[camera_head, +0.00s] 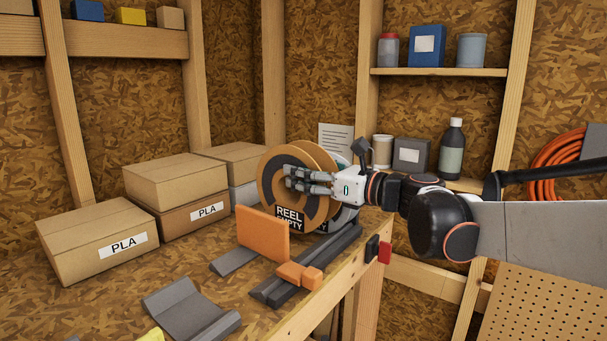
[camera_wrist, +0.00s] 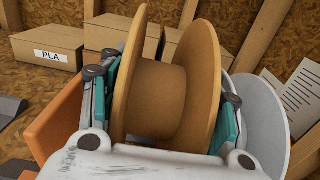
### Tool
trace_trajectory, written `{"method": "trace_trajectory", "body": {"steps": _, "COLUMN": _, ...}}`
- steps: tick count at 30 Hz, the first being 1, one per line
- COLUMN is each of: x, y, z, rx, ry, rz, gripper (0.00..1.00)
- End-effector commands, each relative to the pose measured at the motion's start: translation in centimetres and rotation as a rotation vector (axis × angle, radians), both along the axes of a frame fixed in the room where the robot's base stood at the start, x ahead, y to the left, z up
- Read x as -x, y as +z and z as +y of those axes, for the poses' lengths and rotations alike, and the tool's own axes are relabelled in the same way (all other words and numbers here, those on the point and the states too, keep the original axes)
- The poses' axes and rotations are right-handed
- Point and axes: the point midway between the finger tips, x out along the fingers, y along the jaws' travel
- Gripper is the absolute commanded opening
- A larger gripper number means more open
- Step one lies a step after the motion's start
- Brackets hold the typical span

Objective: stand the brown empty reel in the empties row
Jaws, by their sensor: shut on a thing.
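The brown empty reel (camera_head: 267,187) stands upright at the far end of the bench, with a "REEL EMPTY" label on its face. My gripper (camera_head: 302,181) reaches in from the right and is shut on it. In the wrist view the reel (camera_wrist: 160,98) fills the space between the teal finger pads (camera_wrist: 168,105). A dark rail (camera_head: 335,249) runs beneath the reel along the bench edge. I cannot tell whether the reel's bottom touches it. A pale grey reel (camera_wrist: 262,112) stands just beyond the brown one, mostly hidden in the head view.
An upright orange panel (camera_head: 262,234) is close in front of the reel, with an orange block (camera_head: 299,276) on the rail's near end. PLA boxes (camera_head: 97,242) stand left. A grey cradle (camera_head: 190,310) lies nearer. Shelved bottles and tins (camera_head: 452,150) are behind my arm.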

Motion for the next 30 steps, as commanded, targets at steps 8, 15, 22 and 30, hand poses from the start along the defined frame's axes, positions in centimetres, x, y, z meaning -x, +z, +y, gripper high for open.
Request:
{"method": "trace_trajectory", "body": {"steps": 8, "x": 0.0, "y": -0.3, "z": 0.0, "rx": 0.0, "ry": 0.0, "rz": 0.0, "gripper": 0.23}}
{"method": "trace_trajectory", "body": {"steps": 15, "x": 0.0, "y": -1.4, "z": 0.0, "rx": 0.0, "ry": 0.0, "rz": 0.0, "gripper": 0.23}}
{"method": "trace_trajectory", "body": {"steps": 22, "x": 0.0, "y": -2.4, "z": 0.0, "rx": 0.0, "ry": 0.0, "rz": 0.0, "gripper": 0.23}}
{"method": "trace_trajectory", "body": {"steps": 30, "x": 0.0, "y": -2.7, "z": 0.0, "rx": 0.0, "ry": 0.0, "rz": 0.0, "gripper": 0.23}}
